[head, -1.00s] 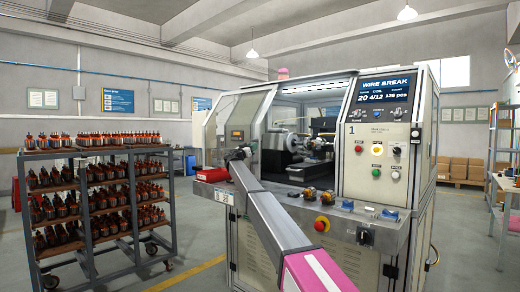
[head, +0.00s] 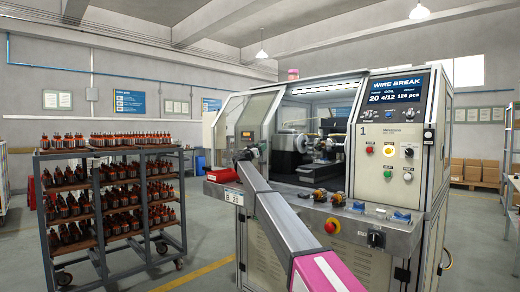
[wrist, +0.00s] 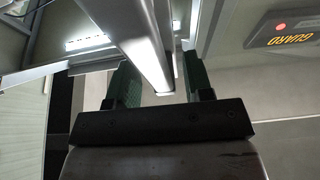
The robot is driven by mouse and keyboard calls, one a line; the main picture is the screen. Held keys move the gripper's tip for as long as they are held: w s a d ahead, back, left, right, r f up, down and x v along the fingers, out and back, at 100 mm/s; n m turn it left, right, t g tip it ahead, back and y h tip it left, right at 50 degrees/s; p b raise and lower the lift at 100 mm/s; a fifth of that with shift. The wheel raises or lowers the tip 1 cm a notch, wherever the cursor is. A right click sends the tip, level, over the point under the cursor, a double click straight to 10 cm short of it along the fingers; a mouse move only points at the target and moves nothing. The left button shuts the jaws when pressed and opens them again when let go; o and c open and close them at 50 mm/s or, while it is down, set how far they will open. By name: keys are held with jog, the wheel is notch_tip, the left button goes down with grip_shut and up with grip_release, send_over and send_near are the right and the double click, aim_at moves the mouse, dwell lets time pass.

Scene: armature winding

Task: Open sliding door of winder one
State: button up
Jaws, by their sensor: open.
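Winder one (head: 372,140) stands at the right of the head view, with the number 1 on its panel. Its hazy glass sliding door panel (head: 262,108) is at the left of the front, with a small yellow label on it. To its right the front looks clear and the spindle inside shows. My gripper (head: 246,155) is at the door's lower part, partly hidden by my arm. In the wrist view my gripper (wrist: 162,88) is open, its green fingers on either side of a grey bar (wrist: 143,45); I cannot tell whether they touch it. A GUARD label (wrist: 285,28) shows upside down.
A rack of armatures (head: 118,208) stands left of the winder. A red bin (head: 222,175) and a ledge with several parts and buttons (head: 295,205) run along the winder's front. Free floor (head: 205,255) lies between rack and winder.

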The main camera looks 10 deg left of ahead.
jog(key=v, duration=1)
jog(key=shift+s+a, duration=0.2)
jog(key=shift+s, duration=0.05)
jog(key=shift+f, duration=0.15)
